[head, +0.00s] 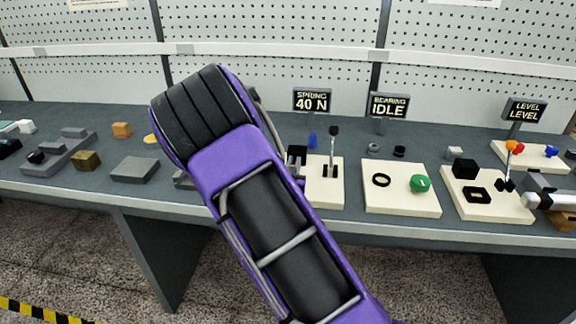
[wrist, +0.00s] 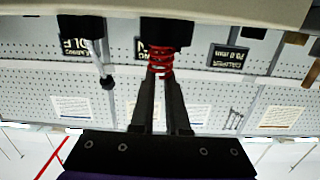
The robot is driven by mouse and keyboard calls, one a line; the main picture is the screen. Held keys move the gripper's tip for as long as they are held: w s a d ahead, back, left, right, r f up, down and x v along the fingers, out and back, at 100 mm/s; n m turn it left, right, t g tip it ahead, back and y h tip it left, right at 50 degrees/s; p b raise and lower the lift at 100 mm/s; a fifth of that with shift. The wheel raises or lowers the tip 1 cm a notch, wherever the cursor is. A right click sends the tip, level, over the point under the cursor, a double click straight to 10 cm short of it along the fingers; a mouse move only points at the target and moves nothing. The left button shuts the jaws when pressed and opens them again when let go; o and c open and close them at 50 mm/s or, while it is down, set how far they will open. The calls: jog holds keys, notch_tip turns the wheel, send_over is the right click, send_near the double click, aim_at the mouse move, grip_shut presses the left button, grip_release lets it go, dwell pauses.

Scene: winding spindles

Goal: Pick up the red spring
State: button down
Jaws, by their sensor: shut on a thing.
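The red spring (wrist: 160,62) shows in the wrist view, its coils between the tips of my gripper (wrist: 160,78). My gripper is shut on it. One end of the spring meets a black block (wrist: 167,32) on a cream board; I cannot tell whether it still sits in it. In the head view my purple arm hides the spring and my gripper's fingers. The cream board (head: 327,195) under the "SPRING 40 N" sign (head: 312,99) shows just right of my arm.
A lever (head: 333,150) with a black knob stands close right of my arm, also in the wrist view (wrist: 103,65). A blue piece (head: 312,140) stands behind. More cream boards (head: 400,200) lie to the right. Loose blocks (head: 121,130) lie on the grey bench left.

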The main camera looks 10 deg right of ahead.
jog(key=f, duration=0.1)
jog(key=s+f+g, duration=0.1)
jog(key=f, duration=0.1)
jog(key=shift+s+a+f, duration=0.1)
jog(key=shift+s+f, duration=0.05)
jog(key=shift+f, duration=0.1)
jog(key=shift+r, duration=0.1)
jog(key=shift+w+r, duration=0.2)
jog(key=shift+r, duration=0.4)
jog(key=r, duration=0.3)
jog(key=r+p, duration=0.1)
jog(key=r, duration=0.4)
jog(key=shift+w+r, duration=0.35)
jog(key=shift+r, duration=0.05)
jog(key=shift+c, duration=1.6)
grip_release()
jog(key=shift+s, duration=0.1)
